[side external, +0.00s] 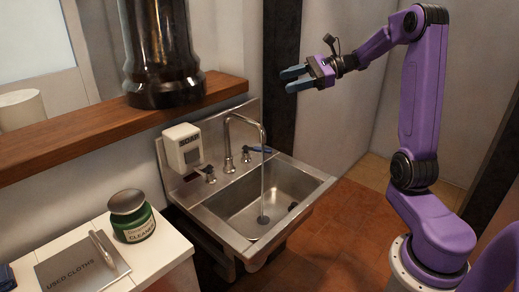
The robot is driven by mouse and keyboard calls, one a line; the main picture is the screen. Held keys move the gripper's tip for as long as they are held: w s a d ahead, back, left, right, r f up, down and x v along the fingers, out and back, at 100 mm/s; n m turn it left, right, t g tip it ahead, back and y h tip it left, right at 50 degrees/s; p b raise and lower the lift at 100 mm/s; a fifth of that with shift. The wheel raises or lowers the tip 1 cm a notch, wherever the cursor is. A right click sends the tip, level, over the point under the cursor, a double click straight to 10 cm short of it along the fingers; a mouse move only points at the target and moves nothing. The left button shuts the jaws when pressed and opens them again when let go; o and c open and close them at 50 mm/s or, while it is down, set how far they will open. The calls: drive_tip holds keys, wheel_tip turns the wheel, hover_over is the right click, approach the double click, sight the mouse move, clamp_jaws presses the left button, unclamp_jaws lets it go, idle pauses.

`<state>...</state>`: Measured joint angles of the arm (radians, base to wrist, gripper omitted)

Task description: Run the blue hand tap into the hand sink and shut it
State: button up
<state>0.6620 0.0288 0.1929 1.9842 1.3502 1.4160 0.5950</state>
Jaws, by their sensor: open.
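The hand sink (319,178) is a steel basin with a raised back, fixed to the wall. A thin pale stream of water (263,185) falls from the spout towards the drain at the bottom of the basin. My gripper (289,80) is open and empty, in the air above and to the right of the tap, clear of it. Its two blue-grey fingers point left.
A second tap (209,172) stands left of the spout. A white soap dispenser (183,148) hangs behind it. A wooden shelf (60,142) carries a dark glossy container (163,70). A green cleaner tub (133,225) stands on the white counter at lower left.

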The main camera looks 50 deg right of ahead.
sight(259, 148)
drive_tip(key=s+d+m+t+h, duration=0.1)
drive_tip(key=d+m+t+h, duration=0.2)
drive_tip(key=d+m+t, duration=0.5)
drive_tip(key=shift+m+g, duration=0.5)
drive_tip(key=shift+g, duration=0.3)
drive_tip(key=f, duration=0.9)
drive_tip(key=d+f, duration=0.1)
drive_tip(key=f, duration=0.9)
drive_tip(key=d+f, duration=0.1)
drive_tip(key=f, duration=0.9)
drive_tip(key=shift+f, duration=0.1)
drive_tip(key=shift+w+a, duration=0.2)
drive_tip(key=shift+w, duration=0.1)
drive_tip(key=x, duration=1.6)
drive_tip(key=shift+w, duration=0.35)
clamp_jaws()
